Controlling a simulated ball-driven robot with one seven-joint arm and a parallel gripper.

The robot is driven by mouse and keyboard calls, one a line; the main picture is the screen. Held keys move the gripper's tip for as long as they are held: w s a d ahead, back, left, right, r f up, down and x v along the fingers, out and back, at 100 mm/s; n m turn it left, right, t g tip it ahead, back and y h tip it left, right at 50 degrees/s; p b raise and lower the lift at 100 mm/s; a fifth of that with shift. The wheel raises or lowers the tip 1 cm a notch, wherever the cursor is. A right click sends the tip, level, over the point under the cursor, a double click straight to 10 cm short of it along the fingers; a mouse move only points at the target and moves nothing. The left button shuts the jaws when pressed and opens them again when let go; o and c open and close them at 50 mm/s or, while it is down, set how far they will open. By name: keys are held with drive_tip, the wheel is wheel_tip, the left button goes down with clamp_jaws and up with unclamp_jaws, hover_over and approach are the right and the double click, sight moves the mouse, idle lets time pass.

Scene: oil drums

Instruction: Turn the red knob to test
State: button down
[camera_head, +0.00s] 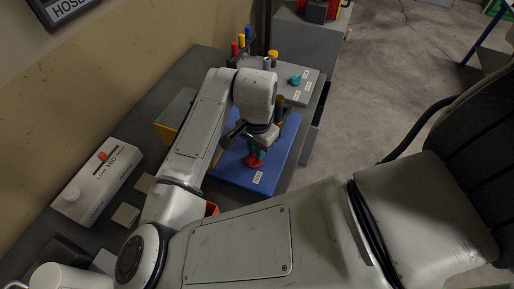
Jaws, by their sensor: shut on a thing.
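The red knob (253,161) sits low on the top of a blue box (228,174), near a small white label. My gripper (257,150) points down over the blue box, right at the red knob, and is shut on it. The fingers are partly hidden by my wrist. The knob's setting is not readable.
A white box (98,181) with an orange-red switch and white knob stands at left. A grey box (305,87) with a teal knob (295,79) and several coloured posts stands behind. A white mug (58,278) is at lower left. The wall bounds the left side.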

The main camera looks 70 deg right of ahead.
idle(0.4)
drive_tip(key=m, duration=0.2)
drive_tip(key=m+b, duration=0.1)
drive_tip(key=m, duration=0.1)
drive_tip(key=m+b, duration=0.1)
drive_tip(key=shift+s+a+f+m, duration=0.1)
drive_tip(key=shift+s+a+m, duration=0.05)
drive_tip(key=shift+s+m, duration=0.2)
drive_tip(key=m+b, duration=0.1)
drive_tip(key=m, duration=0.1)
drive_tip(key=m+b, duration=0.1)
drive_tip(key=m, duration=0.1)
drive_tip(key=m+b, duration=0.1)
drive_tip(key=m, duration=0.1)
drive_tip(key=shift+s+a, duration=0.15)
drive_tip(key=shift+a, duration=0.15)
drive_tip(key=m, duration=0.2)
drive_tip(key=m+b, duration=0.1)
drive_tip(key=m, duration=0.1)
drive_tip(key=m+b, duration=0.1)
drive_tip(key=m, duration=0.1)
drive_tip(key=shift+a+m, duration=0.35)
drive_tip(key=m, duration=0.1)
drive_tip(key=m+b, duration=0.1)
drive_tip(key=m, duration=0.1)
drive_tip(key=m+b, duration=0.1)
drive_tip(key=m, duration=0.1)
drive_tip(key=shift+a, duration=0.3)
drive_tip(key=shift+m, duration=0.3)
drive_tip(key=shift+w, duration=0.2)
